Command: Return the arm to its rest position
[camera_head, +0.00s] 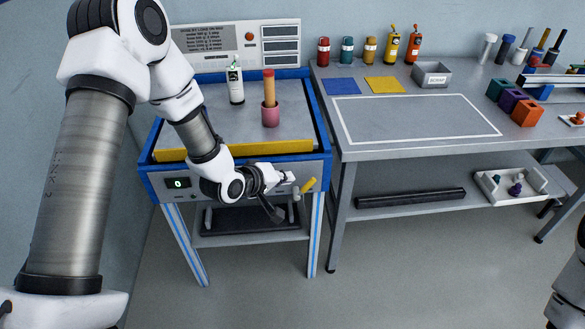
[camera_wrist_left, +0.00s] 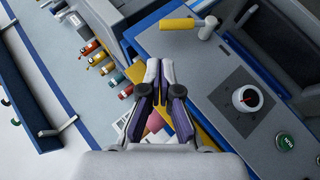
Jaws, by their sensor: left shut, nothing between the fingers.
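My left arm reaches in from the left over the blue-framed test machine (camera_head: 148,183). Its left gripper (camera_head: 286,178) is in front of the machine's front panel, beside the lever with the yellow handle (camera_head: 308,185). In the left wrist view the fingers (camera_wrist_left: 158,68) are together with nothing between them, and the yellow handle (camera_wrist_left: 180,24) lies beyond the fingertips, apart from them in the picture. Only a small part of my right arm shows at the right edge of the head view; its gripper is out of view.
On the machine stand a white bottle (camera_head: 236,84) and a pink cup (camera_head: 270,117) with a wooden-coloured cylinder. A yellow bar (camera_head: 272,150) runs along its front edge. The grey workbench (camera_head: 400,152) on the right holds bottles, a grey bin (camera_head: 431,75) and coloured blocks. Floor in front is clear.

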